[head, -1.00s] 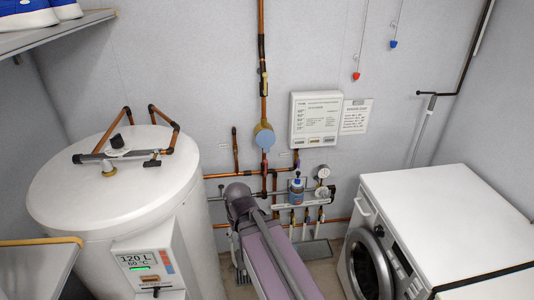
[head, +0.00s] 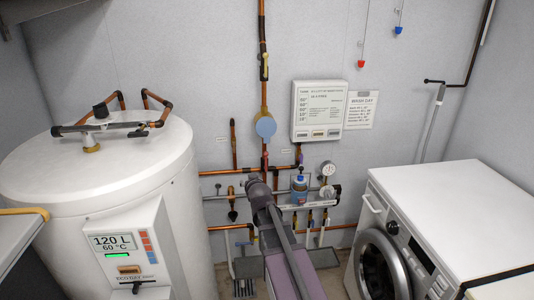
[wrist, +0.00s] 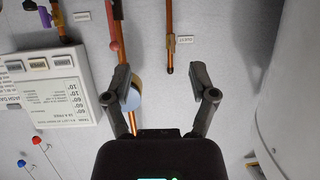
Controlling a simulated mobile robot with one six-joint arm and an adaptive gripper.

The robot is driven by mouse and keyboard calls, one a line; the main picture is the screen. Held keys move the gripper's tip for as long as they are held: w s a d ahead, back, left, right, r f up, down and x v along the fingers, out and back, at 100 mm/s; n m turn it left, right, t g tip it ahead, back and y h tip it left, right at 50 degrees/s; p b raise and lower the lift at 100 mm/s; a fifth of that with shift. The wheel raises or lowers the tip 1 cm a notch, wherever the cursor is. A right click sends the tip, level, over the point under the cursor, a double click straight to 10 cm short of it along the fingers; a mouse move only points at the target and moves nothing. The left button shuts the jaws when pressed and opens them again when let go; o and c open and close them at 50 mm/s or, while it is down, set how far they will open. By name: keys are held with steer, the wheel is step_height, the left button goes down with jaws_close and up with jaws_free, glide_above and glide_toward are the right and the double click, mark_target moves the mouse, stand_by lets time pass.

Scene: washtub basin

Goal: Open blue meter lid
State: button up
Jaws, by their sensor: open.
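The round meter with the light blue lid (head: 266,127) sits on the vertical copper pipe on the back wall in the head view. Its lid looks shut. In the wrist view the blue lid (wrist: 134,99) shows close to the left finger, partly covered by it. My gripper (wrist: 163,84) is open, with nothing held between its fingers. The lid is near the left finger, inside the gap; I cannot tell whether they touch. In the head view my arm fills the lower middle, and the gripper's fingers cannot be made out.
A white control panel (head: 319,110) and a paper notice (head: 361,109) are right of the meter. A white water heater (head: 100,180) stands left, a washing machine (head: 450,225) right.

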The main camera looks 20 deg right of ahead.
steer(key=w+d+t+h+b, duration=0.1)
steer(key=w+d+t+b, duration=0.3)
steer(key=d+b, duration=0.1)
steer(key=m+t+h+b, duration=0.1)
steer(key=t+h+b, duration=0.2)
steer(key=t+b, duration=0.25)
glide_toward(267, 141)
steer(key=shift+s+a+f+g+b, duration=0.1)
steer(key=shift+s+a+g+b, duration=0.15)
steer(key=shift+s, duration=0.6)
steer(key=shift+s+a+f+g+b, duration=0.1)
steer(key=shift+s+a+f+g, duration=0.15)
steer(key=shift+s, duration=0.6)
steer(key=shift+w+r, duration=0.15)
steer(key=p+x, duration=0.5)
steer(key=x, duration=0.8)
steer(key=shift+w, duration=0.3)
jaws_close()
